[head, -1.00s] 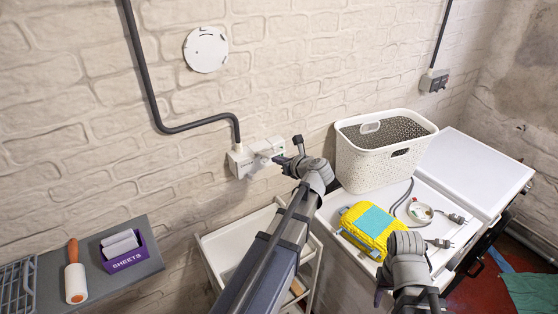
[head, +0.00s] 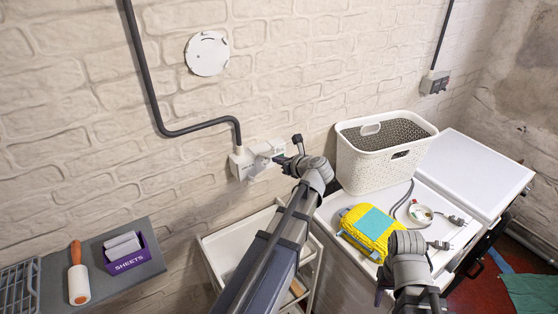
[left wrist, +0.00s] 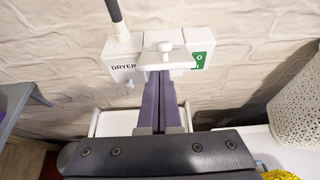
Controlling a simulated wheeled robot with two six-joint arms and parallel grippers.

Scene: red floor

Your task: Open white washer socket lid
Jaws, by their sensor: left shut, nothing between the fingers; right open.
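The white wall socket box (head: 240,166) is on the brick wall left of the basket. In the left wrist view it shows a "DRYER" label (left wrist: 122,67) at left and a green marking (left wrist: 203,58) at right. A white lid with a small knob (left wrist: 164,47) is at its middle. My left gripper (head: 279,159) is at the box. Its purple fingers (left wrist: 161,74) are shut and empty, their tips right at the lid's lower edge. They hide part of the box front, and I cannot tell how far the lid is tilted. My right gripper (head: 408,297) is open, low at the bottom edge.
A white basket (head: 375,165) stands on the white machine top, with a yellow and teal packet (head: 370,228) and plugs (head: 440,244) in front. A white trolley (head: 225,255) is below the socket. A grey shelf (head: 105,285) holds a purple sheets box (head: 134,262) and a roller (head: 78,283).

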